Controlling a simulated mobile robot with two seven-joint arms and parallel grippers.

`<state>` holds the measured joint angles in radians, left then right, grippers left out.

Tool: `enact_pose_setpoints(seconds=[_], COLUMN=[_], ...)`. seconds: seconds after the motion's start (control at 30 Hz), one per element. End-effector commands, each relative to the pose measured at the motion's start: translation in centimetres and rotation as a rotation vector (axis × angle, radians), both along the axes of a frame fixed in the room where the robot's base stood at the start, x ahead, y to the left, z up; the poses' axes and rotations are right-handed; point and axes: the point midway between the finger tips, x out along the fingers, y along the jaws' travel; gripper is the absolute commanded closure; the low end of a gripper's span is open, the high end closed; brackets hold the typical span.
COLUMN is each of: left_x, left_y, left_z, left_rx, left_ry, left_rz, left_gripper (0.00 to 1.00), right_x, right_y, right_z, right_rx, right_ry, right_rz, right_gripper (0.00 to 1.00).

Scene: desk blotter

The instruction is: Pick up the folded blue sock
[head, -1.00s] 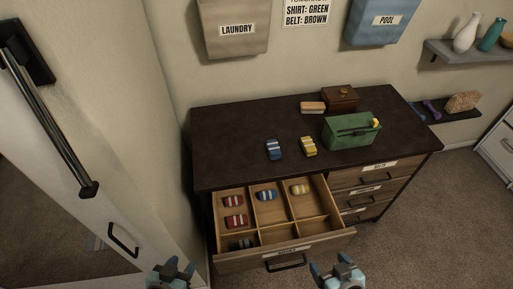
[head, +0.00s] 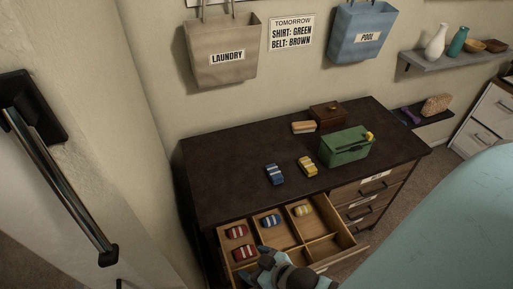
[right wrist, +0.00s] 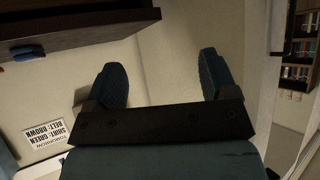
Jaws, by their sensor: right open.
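A folded blue sock (head: 274,174) with light stripes lies on the dark dresser top (head: 225,165), left of a folded yellow sock (head: 307,167). Another folded blue sock (head: 270,220) lies in a compartment of the open drawer. My right gripper (head: 264,257) is at the bottom of the head view, in front of the drawer and apart from the socks. In the right wrist view its jaws (right wrist: 163,82) are open and empty, with the picture upside down. A blue thing, likely the sock on the dresser top, shows there (right wrist: 27,49). My left gripper is out of view.
The open drawer (head: 332,212) also holds red socks (head: 238,231) and a yellow sock (head: 302,210). The dresser's front left top is clear.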

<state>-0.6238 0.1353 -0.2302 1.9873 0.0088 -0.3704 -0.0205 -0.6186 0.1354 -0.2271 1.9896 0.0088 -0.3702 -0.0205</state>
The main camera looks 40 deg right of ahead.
Motion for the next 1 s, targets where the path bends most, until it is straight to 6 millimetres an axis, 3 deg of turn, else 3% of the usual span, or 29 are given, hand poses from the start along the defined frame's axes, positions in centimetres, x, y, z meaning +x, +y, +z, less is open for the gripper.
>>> enact_pose_setpoints(seconds=[0.27,0.53,0.63,0.77,0.87,1.0], left_x=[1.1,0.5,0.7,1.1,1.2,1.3], left_y=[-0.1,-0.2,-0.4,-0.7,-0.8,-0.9], left_z=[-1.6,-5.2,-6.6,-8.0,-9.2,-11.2], left_rx=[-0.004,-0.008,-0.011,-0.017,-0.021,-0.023], left_ry=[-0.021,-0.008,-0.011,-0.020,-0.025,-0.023], left_rz=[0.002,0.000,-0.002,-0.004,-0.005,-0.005], left_gripper=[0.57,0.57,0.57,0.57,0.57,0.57], right_x=[7.4,14.3,16.1,17.3,17.8,18.9], right_y=[-0.2,1.3,2.4,3.5,3.3,0.9], right_z=[2.7,7.6,9.4,10.3,9.6,7.3], right_rx=[-0.108,-0.241,-0.314,-0.420,-0.518,-0.685], right_ry=[-0.347,-0.819,-1.035,-1.251,-1.348,-1.355], right_rz=[0.108,0.363,0.550,0.850,1.113,1.507], right_gripper=[0.21,0.21,0.21,0.21,0.21,0.21])
